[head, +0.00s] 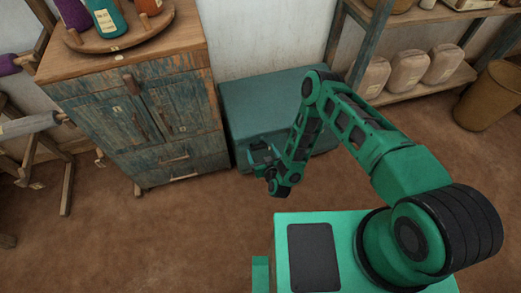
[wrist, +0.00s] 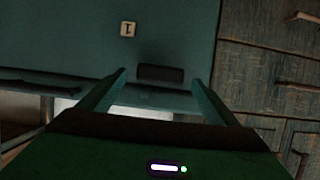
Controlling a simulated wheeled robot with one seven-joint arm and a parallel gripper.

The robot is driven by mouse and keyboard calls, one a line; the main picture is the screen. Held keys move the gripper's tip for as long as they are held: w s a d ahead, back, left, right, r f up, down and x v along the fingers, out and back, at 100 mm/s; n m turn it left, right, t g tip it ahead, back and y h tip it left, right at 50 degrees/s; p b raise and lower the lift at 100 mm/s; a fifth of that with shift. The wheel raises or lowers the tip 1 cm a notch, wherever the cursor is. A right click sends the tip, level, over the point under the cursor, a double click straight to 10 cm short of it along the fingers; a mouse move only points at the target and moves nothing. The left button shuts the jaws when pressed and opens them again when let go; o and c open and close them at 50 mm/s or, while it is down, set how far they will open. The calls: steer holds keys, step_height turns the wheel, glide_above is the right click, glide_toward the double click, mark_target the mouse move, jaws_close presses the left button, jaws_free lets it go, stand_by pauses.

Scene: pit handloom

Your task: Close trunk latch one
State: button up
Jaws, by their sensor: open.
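The teal trunk (head: 250,92) stands against the wall beside the cabinet. Its teal front face (wrist: 60,40) fills the upper left of the wrist view, with a small pale tag (wrist: 128,29) that reads as an upside-down 1. A dark rectangular piece below the tag, apparently trunk latch one (wrist: 160,73), lies between my fingers in that view. I cannot tell whether the latch is open or closed. My gripper (head: 261,155) is open at the trunk's front left and also shows in the wrist view (wrist: 159,78). Contact with the latch is not clear. My arm hides part of the trunk.
A weathered wooden cabinet (head: 150,115) stands close on the trunk's left, with a round tray (head: 115,38) of spools on top. A shelf (head: 425,92) with wrapped bundles and a bin (head: 490,98) are at the right. The brown floor in front is clear.

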steer(key=shift+x, duration=1.2)
steer(key=c, duration=1.1)
